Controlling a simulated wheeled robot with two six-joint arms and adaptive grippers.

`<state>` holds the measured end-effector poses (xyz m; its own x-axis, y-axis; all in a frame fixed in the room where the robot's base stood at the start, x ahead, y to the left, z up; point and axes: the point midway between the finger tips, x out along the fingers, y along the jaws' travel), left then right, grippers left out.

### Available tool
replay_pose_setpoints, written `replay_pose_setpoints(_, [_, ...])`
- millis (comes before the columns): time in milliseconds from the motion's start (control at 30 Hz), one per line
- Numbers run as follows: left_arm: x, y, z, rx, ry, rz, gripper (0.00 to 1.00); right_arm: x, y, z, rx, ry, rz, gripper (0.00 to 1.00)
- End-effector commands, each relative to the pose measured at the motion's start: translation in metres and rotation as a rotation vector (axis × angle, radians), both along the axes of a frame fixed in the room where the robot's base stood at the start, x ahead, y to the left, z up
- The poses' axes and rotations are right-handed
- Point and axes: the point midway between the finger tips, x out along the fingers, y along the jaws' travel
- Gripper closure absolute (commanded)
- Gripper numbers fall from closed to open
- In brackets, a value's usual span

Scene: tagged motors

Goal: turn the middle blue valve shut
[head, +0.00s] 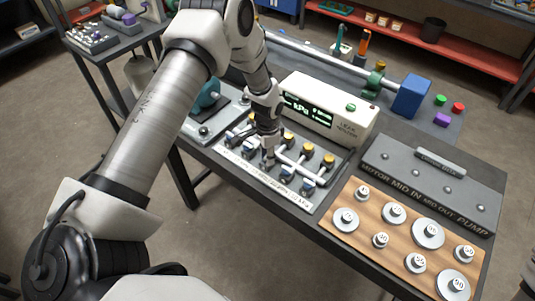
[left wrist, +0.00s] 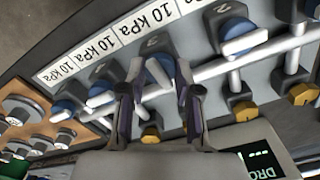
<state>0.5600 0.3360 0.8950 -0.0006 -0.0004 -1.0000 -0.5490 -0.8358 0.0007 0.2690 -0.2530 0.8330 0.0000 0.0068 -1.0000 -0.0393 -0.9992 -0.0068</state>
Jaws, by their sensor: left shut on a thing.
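A grey valve panel (head: 318,199) carries a row of blue valves with white handles along its front and yellow knobs behind. My left gripper (head: 268,164) reaches down onto the middle of the blue row and hides most of the valve there. In the left wrist view, my left gripper (left wrist: 160,78) has its two dark fingers on either side of the middle blue valve (left wrist: 158,66), shut on its pale handle. Neighbouring blue valves show on both sides, one at right (left wrist: 236,36) and one at left (left wrist: 100,90). My right gripper is out of view.
A leak tester box (head: 325,110) with a lit display stands close behind the panel. A wooden board (head: 400,240) with several round weights lies to the right, before a grey motor-and-pump plate (head: 432,180). White pipes run between the valves and yellow knobs.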

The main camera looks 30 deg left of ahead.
Motion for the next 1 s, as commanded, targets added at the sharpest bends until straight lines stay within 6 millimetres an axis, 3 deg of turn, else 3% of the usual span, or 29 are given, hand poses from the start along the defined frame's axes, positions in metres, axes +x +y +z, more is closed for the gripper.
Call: replay_pose_setpoints(1000, [0.001,0.002,0.002,0.0,-0.003,0.897,1.0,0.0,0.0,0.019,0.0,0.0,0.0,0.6])
